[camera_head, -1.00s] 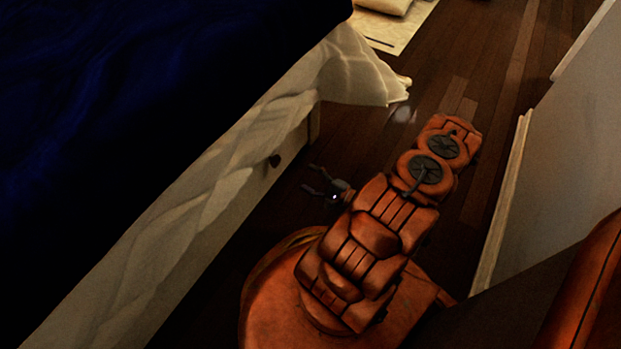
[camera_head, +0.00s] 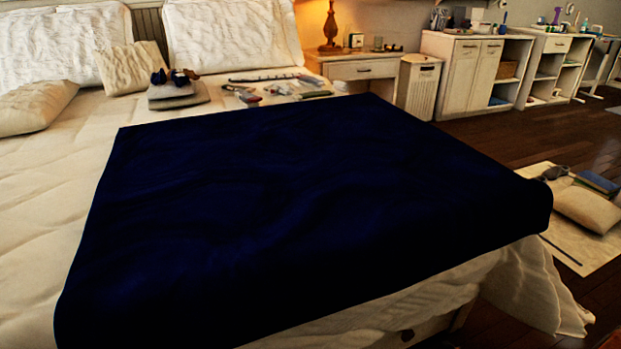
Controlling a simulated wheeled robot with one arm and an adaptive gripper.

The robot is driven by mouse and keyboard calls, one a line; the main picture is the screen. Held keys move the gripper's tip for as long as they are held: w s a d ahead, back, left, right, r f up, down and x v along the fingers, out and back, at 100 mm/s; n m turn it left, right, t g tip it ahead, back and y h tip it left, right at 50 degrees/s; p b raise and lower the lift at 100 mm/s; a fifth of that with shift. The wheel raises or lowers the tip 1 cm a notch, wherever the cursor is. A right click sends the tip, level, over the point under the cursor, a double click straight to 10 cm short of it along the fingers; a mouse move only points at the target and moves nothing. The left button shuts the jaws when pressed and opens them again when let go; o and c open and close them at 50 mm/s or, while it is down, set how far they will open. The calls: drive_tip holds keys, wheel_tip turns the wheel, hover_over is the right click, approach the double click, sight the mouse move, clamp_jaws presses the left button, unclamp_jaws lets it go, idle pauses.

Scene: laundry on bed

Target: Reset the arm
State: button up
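My gripper is not in the head view now. Only a small orange-brown patch shows at the bottom right corner, which may be part of my arm. The bed (camera_head: 45,215) fills the left and middle of the view. A dark blue blanket (camera_head: 300,200) lies spread over its near part.
Pillows stand at the head of the bed, with folded cloth (camera_head: 178,92) and small items on the sheet. A nightstand (camera_head: 363,72) with a lit lamp (camera_head: 330,28), a white hamper (camera_head: 418,86) and cabinets (camera_head: 472,75) line the back. Floor at right holds a mat and a cushion (camera_head: 588,208).

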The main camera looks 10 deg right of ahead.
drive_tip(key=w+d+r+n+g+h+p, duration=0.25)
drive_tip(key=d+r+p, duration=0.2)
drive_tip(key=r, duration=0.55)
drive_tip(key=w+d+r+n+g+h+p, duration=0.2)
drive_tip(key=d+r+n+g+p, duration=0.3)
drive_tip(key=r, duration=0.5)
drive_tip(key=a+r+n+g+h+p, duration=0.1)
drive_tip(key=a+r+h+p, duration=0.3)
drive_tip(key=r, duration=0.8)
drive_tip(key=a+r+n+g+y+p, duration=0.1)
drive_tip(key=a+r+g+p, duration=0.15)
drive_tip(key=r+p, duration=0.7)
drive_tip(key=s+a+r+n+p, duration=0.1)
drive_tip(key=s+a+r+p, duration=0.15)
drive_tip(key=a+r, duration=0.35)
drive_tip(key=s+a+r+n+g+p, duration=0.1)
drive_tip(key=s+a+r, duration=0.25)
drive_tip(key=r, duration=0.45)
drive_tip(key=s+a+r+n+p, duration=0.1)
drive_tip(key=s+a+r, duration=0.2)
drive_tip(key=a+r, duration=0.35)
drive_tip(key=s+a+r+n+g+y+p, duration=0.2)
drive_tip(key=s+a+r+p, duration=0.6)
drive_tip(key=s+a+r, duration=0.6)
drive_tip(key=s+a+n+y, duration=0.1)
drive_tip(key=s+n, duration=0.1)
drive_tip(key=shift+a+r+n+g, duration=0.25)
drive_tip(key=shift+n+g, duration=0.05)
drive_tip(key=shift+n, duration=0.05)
